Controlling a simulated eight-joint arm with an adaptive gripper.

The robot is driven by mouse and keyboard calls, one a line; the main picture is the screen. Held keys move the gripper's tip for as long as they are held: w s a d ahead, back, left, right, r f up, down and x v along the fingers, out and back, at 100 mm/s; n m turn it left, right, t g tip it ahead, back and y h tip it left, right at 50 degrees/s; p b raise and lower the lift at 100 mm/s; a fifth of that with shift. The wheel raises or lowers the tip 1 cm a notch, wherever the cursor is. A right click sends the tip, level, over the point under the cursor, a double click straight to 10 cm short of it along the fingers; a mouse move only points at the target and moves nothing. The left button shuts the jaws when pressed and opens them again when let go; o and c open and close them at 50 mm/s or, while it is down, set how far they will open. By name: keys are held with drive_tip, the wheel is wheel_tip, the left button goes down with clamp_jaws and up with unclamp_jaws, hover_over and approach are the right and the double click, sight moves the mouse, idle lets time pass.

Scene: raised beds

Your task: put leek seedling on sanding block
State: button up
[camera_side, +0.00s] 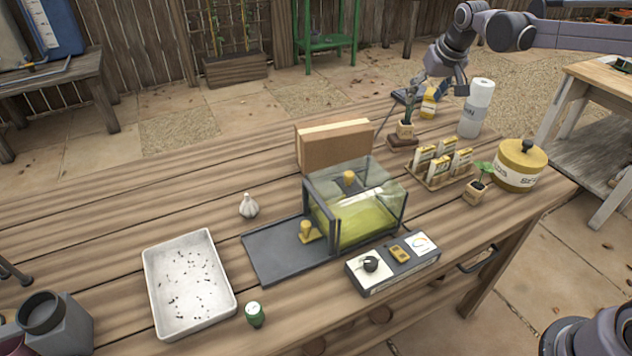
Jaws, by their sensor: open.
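A leek seedling (405,129) in a small tan pot stands upright at the far side of the table. Its pot appears to rest on a brown block (402,143), which looks like the sanding block. My gripper (413,91) is open just above the pot, around or beside the seedling's dark leaves; which of these I cannot tell. The fingertips are small and partly merge with the leaves.
Another potted seedling (476,192) and a yellow canister (519,166) are at right. A glass case (355,205) fills the middle.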

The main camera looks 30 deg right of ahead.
drive_tip(key=s+a+r+n+t, duration=0.1)
drive_tip(key=s+a, duration=0.3)
drive_tip(key=s, duration=0.4)
drive_tip(key=s+a+r+n, duration=0.1)
drive_tip(key=s+a, duration=0.2)
drive_tip(key=s, duration=0.5)
drive_tip(key=s+a+f, duration=0.2)
drive_tip(key=s+f, duration=0.1)
drive_tip(key=s, duration=0.3)
drive_tip(key=s+a+f+n+t+y, duration=0.1)
drive_tip(key=s+f, duration=0.2)
drive_tip(key=s, duration=0.3)
drive_tip(key=shift+a+f, duration=0.15)
drive_tip(key=shift+a, duration=0.2)
